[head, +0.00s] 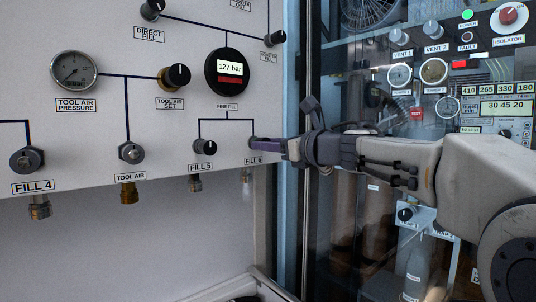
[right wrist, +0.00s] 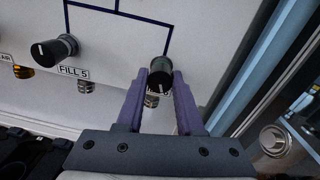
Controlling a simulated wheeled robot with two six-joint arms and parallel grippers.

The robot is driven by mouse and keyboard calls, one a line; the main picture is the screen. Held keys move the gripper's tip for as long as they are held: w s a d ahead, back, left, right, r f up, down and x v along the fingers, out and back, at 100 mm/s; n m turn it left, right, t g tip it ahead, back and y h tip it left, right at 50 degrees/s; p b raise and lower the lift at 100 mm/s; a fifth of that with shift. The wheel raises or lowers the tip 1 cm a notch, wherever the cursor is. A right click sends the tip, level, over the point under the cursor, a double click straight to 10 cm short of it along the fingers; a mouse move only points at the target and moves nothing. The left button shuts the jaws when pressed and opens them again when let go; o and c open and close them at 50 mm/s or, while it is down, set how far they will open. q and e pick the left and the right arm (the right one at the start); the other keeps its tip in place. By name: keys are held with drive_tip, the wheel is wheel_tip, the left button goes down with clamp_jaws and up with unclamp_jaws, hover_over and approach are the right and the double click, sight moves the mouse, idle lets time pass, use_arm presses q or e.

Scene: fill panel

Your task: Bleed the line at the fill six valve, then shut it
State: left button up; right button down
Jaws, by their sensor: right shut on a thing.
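The fill six valve is a small black knob (right wrist: 160,72) at the lower right of the white panel. In the right wrist view it sits between the purple fingers of my right gripper (right wrist: 160,88), which is shut on it. In the head view my right gripper (head: 268,145) reaches in from the right and hides most of the knob. The FILL 6 label (head: 253,160) shows just below. Beneath it a metal outlet fitting (head: 246,183) hangs, with a pale whitish haze around its lower end. The gauge (head: 227,71) above FINE FILL reads 127 bar. My left gripper is not in view.
The FILL 5 knob (head: 196,154) sits close to the left of the gripper. A blue upright frame (head: 291,75) edges the panel on the right, with a glass front and instruments beyond. The space below the panel is clear.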

drive_tip(key=shift+w+f+n+b, duration=0.1)
drive_tip(key=shift+f+n+b, duration=0.1)
drive_tip(key=shift+n+b, duration=0.6)
drive_tip(key=shift+n, duration=0.4)
drive_tip(key=c, duration=0.6)
unclamp_jaws()
drive_tip(key=shift+o, duration=0.2)
drive_tip(key=shift+r, duration=0.1)
drive_tip(key=v, duration=1)
drive_tip(key=shift+s, duration=0.2)
drive_tip(key=shift+d, duration=0.15)
